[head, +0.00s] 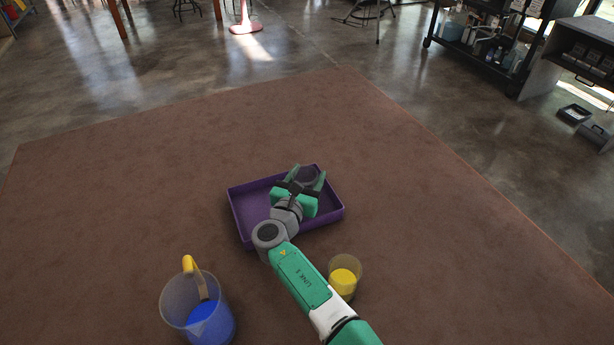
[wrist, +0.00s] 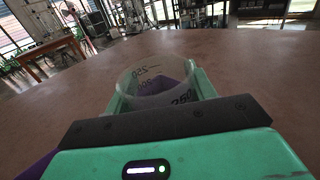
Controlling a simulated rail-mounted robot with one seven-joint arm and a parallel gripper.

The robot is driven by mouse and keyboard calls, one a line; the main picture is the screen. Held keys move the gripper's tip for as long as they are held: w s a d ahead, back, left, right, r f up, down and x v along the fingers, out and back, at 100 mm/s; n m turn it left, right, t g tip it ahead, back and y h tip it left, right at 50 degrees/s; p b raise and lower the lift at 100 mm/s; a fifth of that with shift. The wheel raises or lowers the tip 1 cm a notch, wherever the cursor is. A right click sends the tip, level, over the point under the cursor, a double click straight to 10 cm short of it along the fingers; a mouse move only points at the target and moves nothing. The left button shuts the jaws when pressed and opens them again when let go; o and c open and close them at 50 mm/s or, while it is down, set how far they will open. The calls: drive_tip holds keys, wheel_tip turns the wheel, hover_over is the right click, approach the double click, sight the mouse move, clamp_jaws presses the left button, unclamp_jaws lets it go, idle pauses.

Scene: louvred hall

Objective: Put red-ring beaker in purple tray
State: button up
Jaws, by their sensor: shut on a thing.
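The purple tray (head: 236,213) lies on the brown mat in the middle of the head view. My gripper (head: 308,175) is over the tray's right part, its fingers pointing to the far side. It is shut on a clear beaker (head: 307,184), which also shows between the fingers in the wrist view (wrist: 150,76). The beaker has dark volume marks, and purple shows through it. No red ring can be made out on it. I cannot tell whether the beaker touches the tray floor. A purple edge of the tray (wrist: 38,166) shows at the wrist view's lower left.
A beaker with yellow contents (head: 344,281) stands right of my arm. A larger jug with blue contents and a yellow handle (head: 183,297) stands at the lower left. The brown mat (head: 180,160) is clear beyond the tray. A dark shelf cart (head: 485,45) stands far off at the right.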

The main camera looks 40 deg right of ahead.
drive_tip(key=shift+f, duration=0.35)
drive_tip(key=o, duration=1.1)
wheel_tip(320, 180, up, 5)
drive_tip(key=p, duration=0.3)
drive_tip(key=s+a+p, duration=0.2)
drive_tip(key=s, duration=0.2)
drive_tip(key=s+a+p, duration=0.3)
drive_tip(key=s, duration=0.2)
drive_tip(key=s+a+p, duration=0.3)
drive_tip(key=s, duration=0.1)
drive_tip(key=shift+s+a, duration=0.25)
drive_tip(key=shift+s, duration=0.05)
